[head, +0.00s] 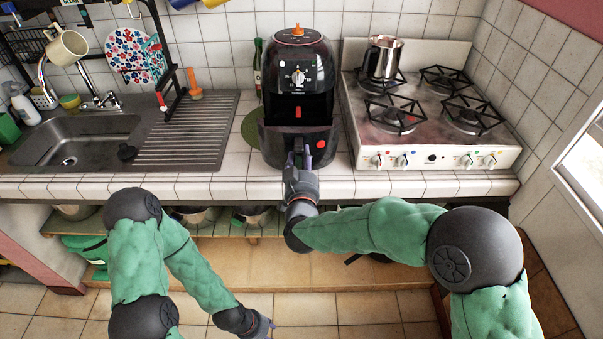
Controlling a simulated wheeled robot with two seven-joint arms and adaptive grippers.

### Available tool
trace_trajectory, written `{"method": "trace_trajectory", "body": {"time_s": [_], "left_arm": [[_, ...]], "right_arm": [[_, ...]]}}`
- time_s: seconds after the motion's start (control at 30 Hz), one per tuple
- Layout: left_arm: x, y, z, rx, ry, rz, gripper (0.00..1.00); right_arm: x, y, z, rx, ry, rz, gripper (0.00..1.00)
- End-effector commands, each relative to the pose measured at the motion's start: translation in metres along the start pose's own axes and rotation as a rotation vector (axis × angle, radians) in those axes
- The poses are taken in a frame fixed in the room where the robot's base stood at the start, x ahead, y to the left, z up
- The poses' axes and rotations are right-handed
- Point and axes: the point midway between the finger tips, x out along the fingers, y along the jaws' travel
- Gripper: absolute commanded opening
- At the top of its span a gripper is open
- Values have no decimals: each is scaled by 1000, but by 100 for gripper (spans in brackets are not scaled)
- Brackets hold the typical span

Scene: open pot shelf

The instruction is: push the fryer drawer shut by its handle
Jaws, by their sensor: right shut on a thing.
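The black air fryer (318,75) stands upright on the tiled counter against the back wall. Its drawer (324,141) sticks out at the front, with a dark gap showing above it. My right gripper (299,156) is at the front of the drawer, shut on its handle. The fingers mostly hide the handle. My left gripper (268,326) is low at the bottom edge, in front of the counter and far from the fryer. Whether its fingers are open cannot be made out.
A gas stove (432,152) with a metal pot (384,57) stands right of the fryer. A sink (75,140) and ribbed drainboard (190,130) are to the left. A green bottle (257,68) stands close behind the fryer's left side. An open shelf with pots lies under the counter.

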Motion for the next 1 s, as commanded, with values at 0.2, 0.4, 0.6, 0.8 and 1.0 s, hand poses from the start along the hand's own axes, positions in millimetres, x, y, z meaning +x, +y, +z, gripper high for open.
{"method": "trace_trajectory", "body": {"time_s": [0.2,0.4,0.6,0.8,1.0], "left_arm": [[2,-1,0,0,0,0,40],[0,0,0,0,0,0,40],[-3,1,0,0,0,0,40],[-5,2,0,0,0,0,40],[-6,2,0,0,0,0,40]], "right_arm": [[63,1,1,0,1,3,0],[115,1,0,0,1,2,0],[154,1,0,0,0,2,0],[177,0,-1,0,1,1,0],[187,0,-1,0,1,0,0]]}}
